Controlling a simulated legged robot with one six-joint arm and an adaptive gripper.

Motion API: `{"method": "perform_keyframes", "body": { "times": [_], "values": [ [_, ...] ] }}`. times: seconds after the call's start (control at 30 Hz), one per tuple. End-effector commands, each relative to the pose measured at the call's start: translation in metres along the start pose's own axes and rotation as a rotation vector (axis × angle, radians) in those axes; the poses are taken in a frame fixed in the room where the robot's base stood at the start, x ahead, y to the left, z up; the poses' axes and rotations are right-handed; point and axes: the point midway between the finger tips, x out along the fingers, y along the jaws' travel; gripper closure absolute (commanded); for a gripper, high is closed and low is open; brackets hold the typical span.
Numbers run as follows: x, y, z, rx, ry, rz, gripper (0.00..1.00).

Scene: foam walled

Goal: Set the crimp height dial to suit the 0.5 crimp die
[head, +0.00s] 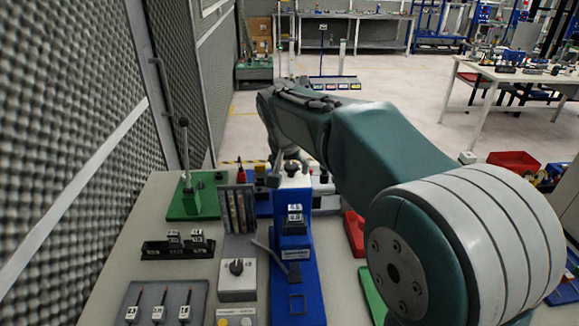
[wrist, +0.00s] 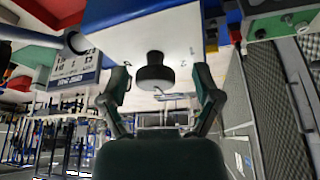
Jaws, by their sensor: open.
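A black round dial (wrist: 155,72) stands on a white marked face in the wrist view. I take it to be the dark knob (head: 292,169) atop the blue press (head: 295,240) in the head view. My gripper (wrist: 163,88) is open, with one finger on each side of the dial and a gap to both. In the head view my gripper (head: 289,157) is over the press top, largely hidden by my arm. The dial's setting is not readable. A white-labelled die block (head: 294,212) sits in the press; its number is too small to read.
A black rack (head: 178,249) holds more die blocks. A grey box with a black knob (head: 236,267), a grey tray of tools (head: 165,300) and a green lever press (head: 195,200) stand left. A red bin (head: 354,233) is right. A foam wall (head: 80,130) bounds the left side.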

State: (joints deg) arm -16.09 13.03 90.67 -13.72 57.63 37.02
Motion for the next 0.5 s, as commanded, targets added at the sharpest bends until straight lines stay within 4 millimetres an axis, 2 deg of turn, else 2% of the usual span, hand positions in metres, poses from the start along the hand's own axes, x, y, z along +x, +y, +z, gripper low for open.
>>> {"method": "perform_keyframes", "body": {
  "times": [0.27,0.37,0.4,0.43,0.47,0.5],
  "values": [
    [0.0018,0.0011,-0.0002,0.001,0.0,-0.001,0.18],
    [0.0018,0.0006,-0.0001,0.0,0.001,-0.001,0.58],
    [0.0019,0.0003,0.0,0.0,0.0,0.0,0.76],
    [0.0019,0.0001,0.0,0.0,0.0,0.0,0.9],
    [0.002,0.0,0.0,0.0,0.0,0.0,1.0],
    [0.0021,0.0,0.0,0.0,0.0,0.0,1.0]
  ]
}}
